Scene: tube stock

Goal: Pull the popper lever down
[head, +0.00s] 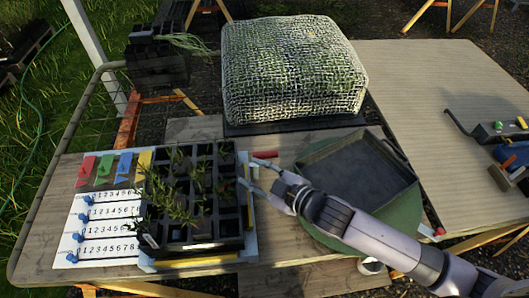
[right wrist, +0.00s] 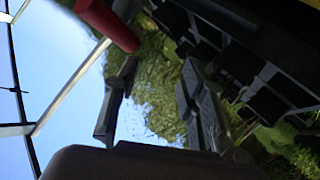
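The popper lever's red grip (head: 265,154) shows beside the right edge of the black cell tray (head: 228,226) full of seedlings. The tray sits on a pale frame with yellow parts, which I take to be the popper (head: 252,243). My right gripper (head: 251,174) is open and empty, its fingertips just in front of the red grip and close to the tray's right side. In the right wrist view the red grip (right wrist: 105,22) is at the top left, outside the gap between the open fingers (right wrist: 155,105). My left gripper is not in view.
A dark square tray (head: 355,170) on a round green base lies under my right arm. A netted block (head: 290,75) stands behind. Number strips and coloured flags (head: 105,168) lie left. A second table (head: 440,100) with tools is at the right.

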